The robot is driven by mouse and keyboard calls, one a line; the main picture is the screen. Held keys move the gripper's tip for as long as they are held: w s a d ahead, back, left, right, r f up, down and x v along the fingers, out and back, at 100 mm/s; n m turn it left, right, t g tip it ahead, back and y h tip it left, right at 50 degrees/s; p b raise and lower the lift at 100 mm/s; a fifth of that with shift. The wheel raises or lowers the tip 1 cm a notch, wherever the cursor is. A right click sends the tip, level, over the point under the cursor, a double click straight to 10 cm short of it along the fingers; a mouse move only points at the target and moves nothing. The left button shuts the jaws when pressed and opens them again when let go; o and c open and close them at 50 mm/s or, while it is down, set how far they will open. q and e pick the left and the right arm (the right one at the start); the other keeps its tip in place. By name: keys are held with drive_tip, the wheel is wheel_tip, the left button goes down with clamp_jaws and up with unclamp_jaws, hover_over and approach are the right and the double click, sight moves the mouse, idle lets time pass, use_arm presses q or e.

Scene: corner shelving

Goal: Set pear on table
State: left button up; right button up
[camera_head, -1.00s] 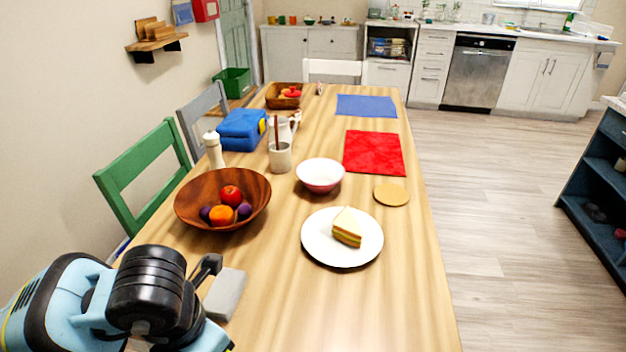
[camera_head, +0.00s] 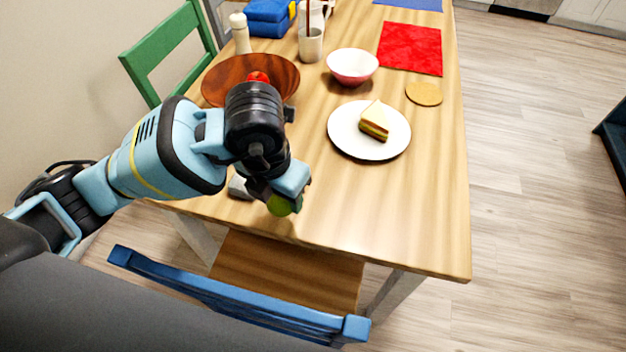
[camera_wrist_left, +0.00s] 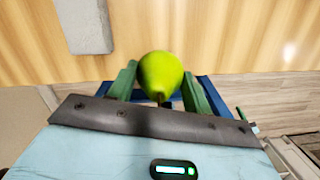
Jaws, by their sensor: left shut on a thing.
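My left gripper (camera_head: 284,199) is shut on a green pear (camera_head: 281,206) near the front edge of the wooden table (camera_head: 420,220). In the left wrist view the pear (camera_wrist_left: 160,75) sits between the two green fingers of the gripper (camera_wrist_left: 160,82), with the tabletop (camera_wrist_left: 200,40) beyond it. I cannot tell whether the pear touches the table. My right gripper is not in view.
A grey block (camera_head: 238,187) lies beside my left gripper, partly hidden. A white plate (camera_head: 345,140) with a sandwich (camera_head: 375,122), a bowl (camera_head: 352,67) and a wooden fruit bowl (camera_head: 225,78) stand farther back. A blue chair (camera_head: 230,295) is in front. The front right tabletop is clear.

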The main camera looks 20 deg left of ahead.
use_arm(q)
drive_tip(key=w+d, duration=0.1)
drive_tip(key=w, duration=0.1)
drive_tip(key=w+d, duration=0.3)
drive_tip(key=w, duration=0.1)
drive_tip(key=shift+d+f, duration=0.15)
drive_tip(key=shift+f, duration=0.2)
drive_tip(key=shift+s+f, duration=0.1)
drive_tip(key=shift+f, duration=1.6)
drive_tip(key=shift+f, duration=0.25)
drive_tip(key=o, duration=1)
wheel_tip(320, 180, up, 12)
drive_tip(key=s+p, duration=0.1)
drive_tip(key=shift+s+a+r, duration=0.2)
drive_tip(key=shift+s+a, duration=0.05)
